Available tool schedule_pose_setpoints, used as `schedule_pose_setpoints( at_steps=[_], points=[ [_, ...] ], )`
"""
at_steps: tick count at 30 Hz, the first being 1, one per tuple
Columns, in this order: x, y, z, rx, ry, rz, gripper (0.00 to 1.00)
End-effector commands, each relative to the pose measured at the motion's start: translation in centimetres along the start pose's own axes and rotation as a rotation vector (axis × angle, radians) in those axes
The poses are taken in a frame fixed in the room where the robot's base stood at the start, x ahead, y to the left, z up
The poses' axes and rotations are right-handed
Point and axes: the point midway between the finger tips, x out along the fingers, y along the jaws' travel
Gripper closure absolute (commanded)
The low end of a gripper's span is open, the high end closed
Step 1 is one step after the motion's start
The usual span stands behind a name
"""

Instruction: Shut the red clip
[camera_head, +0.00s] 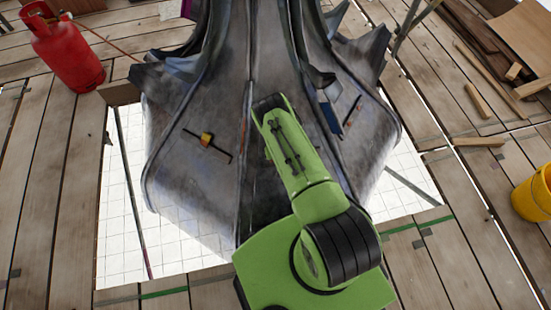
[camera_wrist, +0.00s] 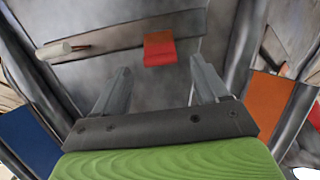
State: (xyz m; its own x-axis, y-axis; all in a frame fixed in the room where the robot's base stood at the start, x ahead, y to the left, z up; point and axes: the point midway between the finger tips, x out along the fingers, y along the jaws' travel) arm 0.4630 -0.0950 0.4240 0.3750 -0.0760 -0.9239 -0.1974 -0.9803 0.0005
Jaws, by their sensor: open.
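The red clip (camera_wrist: 159,49) shows in the wrist view on a grey metal face of the spire, with a darker orange-red upper part and a brighter red lower part. It lies at the lower edge of a dark flat strip (camera_wrist: 105,40). I cannot tell how far it is swung open. My gripper (camera_wrist: 160,68) is open and empty, its two grey fingers apart, with the clip beyond and between their tips in the picture. In the head view my green arm covers the gripper, and I cannot make out the clip there.
The spire (camera_head: 195,100) stands amid wooden decking. A yellow-orange piece (camera_head: 207,139) on a dark bar sits on its left face. A blue panel (camera_wrist: 28,140) and an orange panel (camera_wrist: 270,108) flank my gripper. A red gas cylinder (camera_head: 65,50) and yellow bucket (camera_head: 535,195) stand apart.

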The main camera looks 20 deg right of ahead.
Motion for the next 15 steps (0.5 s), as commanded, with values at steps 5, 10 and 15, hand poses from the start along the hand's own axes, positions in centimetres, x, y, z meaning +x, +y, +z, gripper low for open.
schedule_pose_setpoints(
  at_steps=[5,10,15],
  points=[
    [4.7,0.0,0.3,0.0,0.001,0.0,0.27],
    [6.6,0.1,0.1,0.001,0.0,0.0,0.27],
    [6.8,0.0,0.0,0.001,0.0,0.0,0.27]
  ],
)
